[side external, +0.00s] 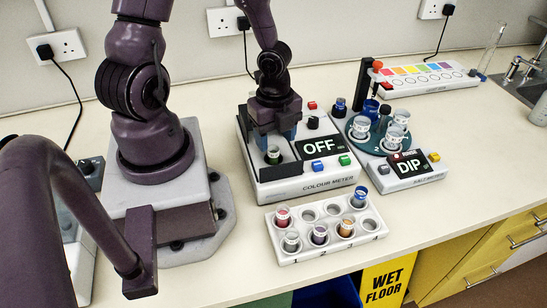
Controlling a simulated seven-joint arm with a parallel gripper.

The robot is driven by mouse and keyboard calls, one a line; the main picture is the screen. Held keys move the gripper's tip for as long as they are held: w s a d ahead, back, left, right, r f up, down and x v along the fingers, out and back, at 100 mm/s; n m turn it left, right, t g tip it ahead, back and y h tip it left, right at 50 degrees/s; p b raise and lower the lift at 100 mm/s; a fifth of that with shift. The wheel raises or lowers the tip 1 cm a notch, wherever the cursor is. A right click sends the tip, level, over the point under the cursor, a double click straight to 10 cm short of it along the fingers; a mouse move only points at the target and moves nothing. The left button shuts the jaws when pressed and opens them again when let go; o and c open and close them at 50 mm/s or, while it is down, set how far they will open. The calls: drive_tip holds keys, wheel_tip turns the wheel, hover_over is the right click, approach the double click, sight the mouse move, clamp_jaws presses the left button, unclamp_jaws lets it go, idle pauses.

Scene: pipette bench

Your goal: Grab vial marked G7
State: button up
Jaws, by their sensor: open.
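No vial label is readable as G7 at this size, so I cannot tell which vial it is. A small vial with green contents (273,155) stands in the well of the colour meter (315,183). My gripper (273,140) points down over this well, its bluish fingers apart on either side above the vial. I cannot tell whether they touch it. In the white rack (276,252) stand vials with red (283,216), dark (319,234), orange (346,227) and blue (359,199) contents, and a pale one (291,241). Other rack holes are empty.
Another blue vial (340,107) stands behind. A colour-chart strip (420,82) lies at the back. The bench is clear right of the rack.

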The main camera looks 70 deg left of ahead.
sight(274, 150)
drive_tip(key=shift+s+d+f, duration=0.1)
drive_tip(key=shift+s+f, duration=0.05)
drive_tip(key=shift+f, duration=0.35)
drive_tip(key=shift+s+d+f, duration=0.1)
drive_tip(key=shift+f, duration=0.4)
drive_tip(key=shift+a+f, duration=0.1)
drive_tip(key=shift+f, duration=0.85)
drive_tip(key=shift+c, duration=0.5)
drive_tip(key=c, duration=0.9)
